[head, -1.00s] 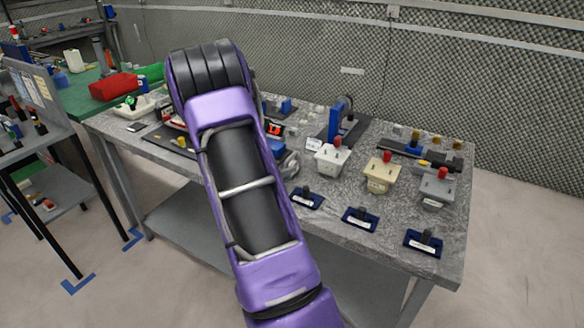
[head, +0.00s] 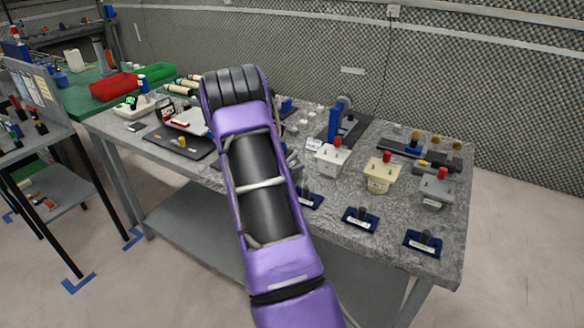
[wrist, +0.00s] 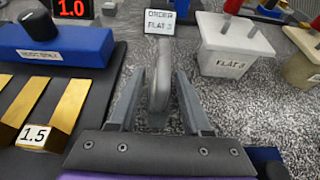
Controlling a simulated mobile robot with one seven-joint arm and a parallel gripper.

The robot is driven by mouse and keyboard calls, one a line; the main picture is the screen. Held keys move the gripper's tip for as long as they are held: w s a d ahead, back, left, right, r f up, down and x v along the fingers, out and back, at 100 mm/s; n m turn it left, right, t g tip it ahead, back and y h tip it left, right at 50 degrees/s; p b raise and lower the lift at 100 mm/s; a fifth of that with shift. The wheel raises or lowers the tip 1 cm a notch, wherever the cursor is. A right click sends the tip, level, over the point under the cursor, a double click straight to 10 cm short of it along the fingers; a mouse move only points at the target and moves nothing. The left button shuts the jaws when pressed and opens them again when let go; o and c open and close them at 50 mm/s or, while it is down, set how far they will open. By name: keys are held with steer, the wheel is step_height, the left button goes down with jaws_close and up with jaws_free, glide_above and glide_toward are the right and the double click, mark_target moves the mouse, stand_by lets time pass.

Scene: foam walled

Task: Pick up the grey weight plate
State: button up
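The grey weight plate (wrist: 159,82) shows in the wrist view as a narrow, rounded grey shape, seen nearly edge-on and upright on the speckled tabletop. My gripper (wrist: 160,95) is open, with one finger on each side of the plate and a gap showing on both sides. The lower part of the plate runs down toward the gripper's palm. In the head view my purple arm covers the plate and most of the gripper.
A card reading "ORDER FLAT 3" (wrist: 160,21) stands just behind the plate. A white block labelled FLAT 3 (wrist: 233,45) is to the right. A blue box with a black knob (wrist: 52,45) and brass bars (wrist: 42,105) are to the left. The grey workbench (head: 400,225) holds several other blocks.

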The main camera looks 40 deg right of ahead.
jaws_close()
stand_by(1.1)
